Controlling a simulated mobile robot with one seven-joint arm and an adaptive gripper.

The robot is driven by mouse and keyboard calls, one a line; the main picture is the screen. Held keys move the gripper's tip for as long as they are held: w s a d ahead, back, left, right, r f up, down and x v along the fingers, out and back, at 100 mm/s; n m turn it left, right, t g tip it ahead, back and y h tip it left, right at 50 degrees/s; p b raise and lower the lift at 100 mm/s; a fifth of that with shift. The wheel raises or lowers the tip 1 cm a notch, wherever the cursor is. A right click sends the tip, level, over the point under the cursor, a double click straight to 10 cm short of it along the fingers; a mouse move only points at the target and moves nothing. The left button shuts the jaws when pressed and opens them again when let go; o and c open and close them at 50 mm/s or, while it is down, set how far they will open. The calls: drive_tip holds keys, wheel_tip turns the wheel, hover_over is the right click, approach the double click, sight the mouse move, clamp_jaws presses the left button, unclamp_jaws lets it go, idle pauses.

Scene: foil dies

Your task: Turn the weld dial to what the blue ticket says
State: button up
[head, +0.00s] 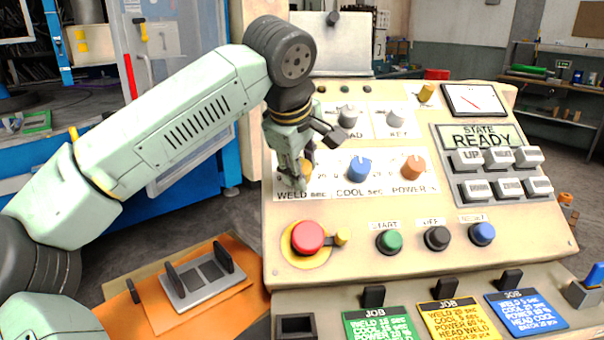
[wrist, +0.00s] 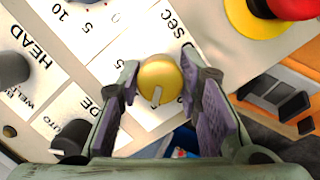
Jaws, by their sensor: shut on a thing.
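The yellow weld dial (head: 307,168) is at the left of the lower dial row on the cream panel, largely covered by my gripper (head: 300,174) in the head view. In the wrist view the dial (wrist: 159,78) sits between the two pads of my gripper (wrist: 162,88), which is shut on it. Its pale pointer mark points toward the bottom of that picture. The scale numbers around it are partly hidden. The blue ticket (head: 524,313) stands at the lower right, headed JOB. Its weld line is too small to read surely.
Beside the weld dial are the blue cool dial (head: 360,169) and the orange power dial (head: 413,167). A red mushroom button (head: 307,237) is below. Green (head: 365,327) and yellow (head: 460,320) tickets stand left of the blue one. The display (head: 487,137) reads READY.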

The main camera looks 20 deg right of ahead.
drive_tip(key=shift+n, duration=0.6)
drive_tip(key=shift+b, duration=0.35)
drive_tip(key=o, duration=1.1)
drive_tip(key=shift+o, duration=0.2)
drive_tip(key=v, duration=1.2)
drive_tip(key=shift+a, duration=0.2)
drive_tip(key=shift+s+f, duration=0.1)
